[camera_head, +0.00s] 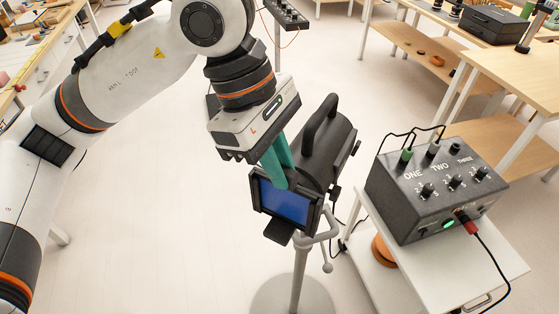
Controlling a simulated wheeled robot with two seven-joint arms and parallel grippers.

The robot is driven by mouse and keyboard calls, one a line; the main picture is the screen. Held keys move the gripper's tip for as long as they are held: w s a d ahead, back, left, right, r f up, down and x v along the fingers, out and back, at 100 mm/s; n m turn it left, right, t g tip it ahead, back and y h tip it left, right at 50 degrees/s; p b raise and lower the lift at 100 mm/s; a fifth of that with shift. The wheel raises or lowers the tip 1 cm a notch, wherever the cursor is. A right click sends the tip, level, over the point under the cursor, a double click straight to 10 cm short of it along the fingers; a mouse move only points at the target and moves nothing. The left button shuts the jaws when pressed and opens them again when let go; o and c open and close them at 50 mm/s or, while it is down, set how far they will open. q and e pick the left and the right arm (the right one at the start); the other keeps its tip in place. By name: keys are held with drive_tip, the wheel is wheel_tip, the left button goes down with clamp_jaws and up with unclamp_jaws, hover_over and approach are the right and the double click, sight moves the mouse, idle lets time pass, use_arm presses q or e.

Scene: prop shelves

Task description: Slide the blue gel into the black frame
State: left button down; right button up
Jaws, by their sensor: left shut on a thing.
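The blue gel (284,204) is a flat blue rectangle at the front of a black stage lamp (324,150), in the middle of the head view. The black frame (313,217) surrounds its visible face, and the gel appears to lie within it. I cannot tell how deep it sits. My left gripper (281,183) comes down from above, its teal fingers shut at the gel's upper edge. The fingers cover part of the gel and the frame's top. My right gripper is not in view.
The lamp stands on a grey stand with a round base (290,296). To the right, a black control box (430,190) with cables sits on a white trolley (480,262). Wooden shelves (525,80) stand at the back right.

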use_arm(q)
drive_tip(key=shift+f, duration=0.15)
idle(0.6)
drive_tip(key=c, duration=1.3)
unclamp_jaws()
drive_tip(key=shift+c, duration=0.2)
drive_tip(key=b+v, duration=0.1)
drive_tip(key=v, duration=1.1)
drive_tip(key=shift+b, duration=0.35)
